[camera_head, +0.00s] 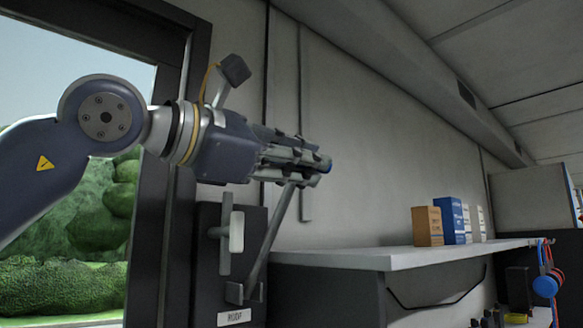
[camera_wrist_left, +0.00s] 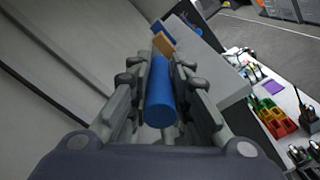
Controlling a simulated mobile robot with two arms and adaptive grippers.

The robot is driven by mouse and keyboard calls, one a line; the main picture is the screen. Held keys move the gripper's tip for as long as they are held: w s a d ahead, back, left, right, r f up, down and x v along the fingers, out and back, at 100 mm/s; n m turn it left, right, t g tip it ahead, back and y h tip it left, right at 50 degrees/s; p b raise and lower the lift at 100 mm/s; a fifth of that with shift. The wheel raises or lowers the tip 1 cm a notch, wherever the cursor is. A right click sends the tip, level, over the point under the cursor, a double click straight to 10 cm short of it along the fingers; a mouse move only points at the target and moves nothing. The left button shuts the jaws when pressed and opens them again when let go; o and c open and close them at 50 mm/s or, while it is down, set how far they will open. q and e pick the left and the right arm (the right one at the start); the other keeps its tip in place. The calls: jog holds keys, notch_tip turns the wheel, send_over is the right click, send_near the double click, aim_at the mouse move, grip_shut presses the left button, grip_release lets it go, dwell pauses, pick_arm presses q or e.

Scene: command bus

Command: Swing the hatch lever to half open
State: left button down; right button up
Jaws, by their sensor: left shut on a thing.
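The hatch lever (camera_head: 271,235) is a grey bar that rises from a bracket on a dark wall panel (camera_head: 209,270) and leans to the right at its upper end. Its blue grip (camera_wrist_left: 160,95) lies between the fingers of my left gripper in the left wrist view; in the head view only the blue tip shows past the fingertips. My left gripper (camera_head: 312,166) is shut on this grip, coming in from the left. The fingers hide most of the grip and the bar's top end. My right gripper is in neither view.
A pale shelf (camera_head: 400,258) runs right of the panel, with an orange box (camera_head: 427,226) and a blue box (camera_head: 449,220) on it. A white-handled fitting (camera_head: 236,231) sits left of the lever. The wall above the shelf is clear.

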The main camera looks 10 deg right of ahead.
pick_arm(q)
jog(key=shift+s, duration=0.1)
dwell(0.3)
jog(key=c, duration=1.5)
grip_release()
jog(key=shift+o, duration=0.2)
jog(key=v, duration=1.2)
jog(key=shift+f, duration=0.1)
